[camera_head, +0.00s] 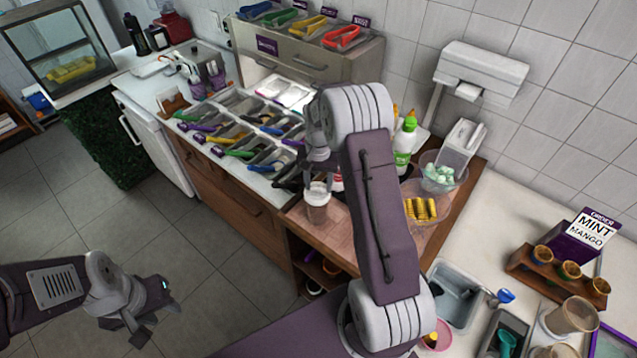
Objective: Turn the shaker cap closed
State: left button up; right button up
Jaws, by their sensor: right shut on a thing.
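The shaker (317,207), a translucent cup with a brownish content and a pale top, stands upright on the wooden counter in the head view. My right gripper (317,178) reaches down over it from above and is shut on the shaker's cap. The gripper and wrist partly hide the cap, so I cannot tell how far it is turned. My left gripper (153,322) is low at the left, over the floor, far from the shaker. Its fingers are apart and empty.
A green-labelled bottle (404,147), a bowl of pale green pieces (440,176) and a bowl of yellow pieces (421,209) stand right of my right forearm. Topping trays with coloured tongs (240,132) lie to the left. A metal sink (455,293) is at the lower right.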

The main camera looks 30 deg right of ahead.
aim_at(319, 187)
dwell(0.7)
jog(key=o, duration=1.4)
jog(key=shift+r, duration=0.15)
notch_tip(319, 187, up, 8)
jog(key=shift+f+b, duration=0.1)
jog(key=shift+b, duration=0.85)
jog(key=shift+r, duration=0.5)
